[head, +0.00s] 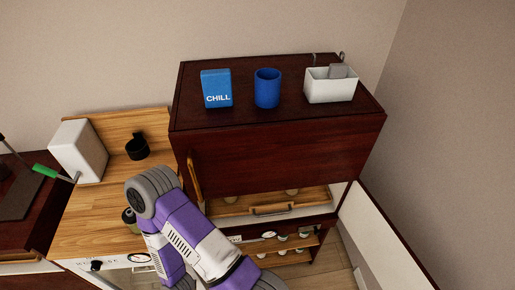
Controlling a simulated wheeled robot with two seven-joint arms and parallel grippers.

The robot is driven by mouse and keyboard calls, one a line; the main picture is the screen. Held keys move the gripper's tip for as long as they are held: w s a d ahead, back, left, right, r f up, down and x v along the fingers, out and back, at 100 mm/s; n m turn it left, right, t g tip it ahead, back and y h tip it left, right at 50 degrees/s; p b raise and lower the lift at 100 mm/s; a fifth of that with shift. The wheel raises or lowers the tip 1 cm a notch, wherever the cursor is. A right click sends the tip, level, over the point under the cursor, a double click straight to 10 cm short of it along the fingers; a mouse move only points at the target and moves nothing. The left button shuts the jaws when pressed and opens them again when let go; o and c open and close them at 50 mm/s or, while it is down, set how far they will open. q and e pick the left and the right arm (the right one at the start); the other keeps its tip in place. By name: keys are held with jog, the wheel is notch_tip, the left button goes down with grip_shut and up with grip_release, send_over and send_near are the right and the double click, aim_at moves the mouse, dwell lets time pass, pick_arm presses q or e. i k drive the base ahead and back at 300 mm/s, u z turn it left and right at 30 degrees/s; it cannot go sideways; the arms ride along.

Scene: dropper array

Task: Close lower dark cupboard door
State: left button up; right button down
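The lower dark cupboard door (385,243) stands swung open at the right. Its pale inner face is towards me, with a dark edge, and its lower end runs out of the picture. The dark cupboard (285,152) shows open shelves (290,256) low down, with small pale items on them. A purple and white arm of mine bends across the lower middle, in front of the cupboard's left side. No gripper fingers show in the head view, so neither gripper's place can be seen.
A blue CHILL box (216,88), a blue cup (267,88) and a white bin (331,86) stand on the cupboard top. A wooden counter (92,222) with a black mug (138,147) lies left. Bare floor (333,265) shows between shelves and door.

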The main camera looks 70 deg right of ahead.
aim_at(392, 261)
jog(key=k, duration=1.55)
jog(key=z, duration=1.35)
jog(key=i, duration=1)
